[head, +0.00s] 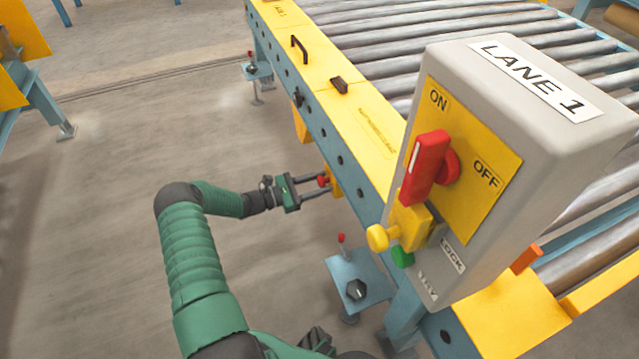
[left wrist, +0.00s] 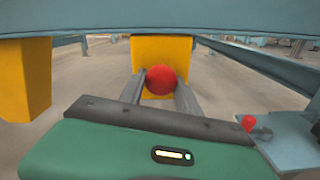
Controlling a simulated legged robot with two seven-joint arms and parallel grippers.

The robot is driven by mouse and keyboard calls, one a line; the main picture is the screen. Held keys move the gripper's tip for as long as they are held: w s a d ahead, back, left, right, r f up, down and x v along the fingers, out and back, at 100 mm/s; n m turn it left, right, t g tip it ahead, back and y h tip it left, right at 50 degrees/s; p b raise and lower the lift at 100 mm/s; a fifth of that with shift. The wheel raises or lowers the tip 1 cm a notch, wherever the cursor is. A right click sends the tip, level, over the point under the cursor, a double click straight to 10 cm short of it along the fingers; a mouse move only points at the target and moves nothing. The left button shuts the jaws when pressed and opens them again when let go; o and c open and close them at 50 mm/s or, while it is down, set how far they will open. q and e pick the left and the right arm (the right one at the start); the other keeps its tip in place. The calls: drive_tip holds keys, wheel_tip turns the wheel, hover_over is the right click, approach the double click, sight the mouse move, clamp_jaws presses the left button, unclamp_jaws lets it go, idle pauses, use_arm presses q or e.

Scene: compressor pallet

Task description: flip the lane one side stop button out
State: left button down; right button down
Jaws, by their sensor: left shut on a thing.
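The side stop button is a red round knob (left wrist: 161,80) on a yellow box (left wrist: 160,52) under the conveyor's side rail. In the head view the red knob (head: 323,180) shows small at the rail's lower edge. My left gripper (head: 318,184) reaches it from the left, with its two fingers on either side of the knob. In the left wrist view the fingers (left wrist: 160,92) flank the knob closely, and the gripper is shut on it. The exact contact is partly hidden by the knob. My right gripper is not in view.
A grey LANE 1 box (head: 575,135) with a red ON/OFF switch (head: 428,168) stands at the right on the conveyor (head: 365,125). A blue bracket (head: 345,275) with a red-tipped lever (head: 341,240) sits below the rail. Open floor (head: 110,180) lies left.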

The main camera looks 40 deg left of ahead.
use_arm(q)
drive_tip(key=shift+s+a+p, duration=0.25)
drive_tip(key=shift+s+p, duration=0.2)
drive_tip(key=shift+s, duration=0.05)
drive_tip(key=c, duration=0.9)
unclamp_jaws()
drive_tip(key=shift+o, duration=0.2)
drive_tip(key=shift+s, duration=0.1)
drive_tip(key=p+v, duration=0.6)
drive_tip(key=v, duration=1.1)
drive_tip(key=shift+f, duration=0.1)
